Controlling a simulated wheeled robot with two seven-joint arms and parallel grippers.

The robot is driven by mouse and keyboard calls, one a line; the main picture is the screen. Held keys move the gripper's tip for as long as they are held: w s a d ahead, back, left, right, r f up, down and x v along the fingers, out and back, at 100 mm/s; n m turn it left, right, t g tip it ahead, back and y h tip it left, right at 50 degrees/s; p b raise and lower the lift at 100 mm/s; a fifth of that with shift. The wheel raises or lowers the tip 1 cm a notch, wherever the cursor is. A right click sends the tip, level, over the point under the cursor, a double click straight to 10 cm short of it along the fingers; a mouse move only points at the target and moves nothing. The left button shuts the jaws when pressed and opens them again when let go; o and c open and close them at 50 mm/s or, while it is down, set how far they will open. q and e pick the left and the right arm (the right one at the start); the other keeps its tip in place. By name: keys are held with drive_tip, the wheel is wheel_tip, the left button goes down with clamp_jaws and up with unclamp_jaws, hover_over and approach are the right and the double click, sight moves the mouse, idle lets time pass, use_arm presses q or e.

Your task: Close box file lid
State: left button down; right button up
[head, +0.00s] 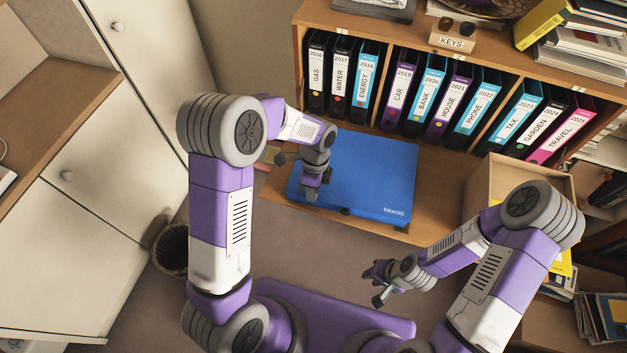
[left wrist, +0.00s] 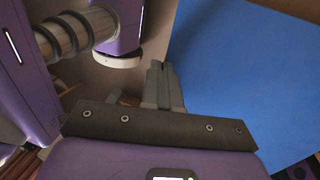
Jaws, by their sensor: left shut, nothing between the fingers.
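The blue box file (head: 365,172) lies on the wooden surface below the row of binders, with its flat blue lid facing up. The lid appears down; I cannot tell whether it is fully seated. A small dark part shows at its front edge. My left gripper (head: 311,194) is shut and empty at the box file's front left edge, hiding part of it; I cannot tell if it touches. In the left wrist view the closed fingers (left wrist: 162,85) are beside the blue surface (left wrist: 245,75). My right gripper (head: 374,286) is open and empty, in front of the box file.
Several labelled binders (head: 430,95) stand in the shelf behind the box file. An open wooden box (head: 490,185) stands at the right. A wicker basket (head: 170,248) is on the floor at the left, near white cabinet doors (head: 110,190). Carpet is clear in front.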

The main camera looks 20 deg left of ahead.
use_arm(q)
drive_tip(key=shift+s+f, duration=0.15)
drive_tip(key=shift+f, duration=0.5)
drive_tip(key=shift+s, duration=0.2)
drive_tip(key=p+v, duration=0.2)
drive_tip(key=v, duration=0.1)
drive_tip(key=p+v, duration=0.2)
drive_tip(key=shift+s, duration=0.25)
drive_tip(key=s+v, duration=0.2)
drive_tip(key=v, duration=0.7)
drive_tip(key=shift+r+p, duration=0.4)
drive_tip(key=shift+r, duration=0.2)
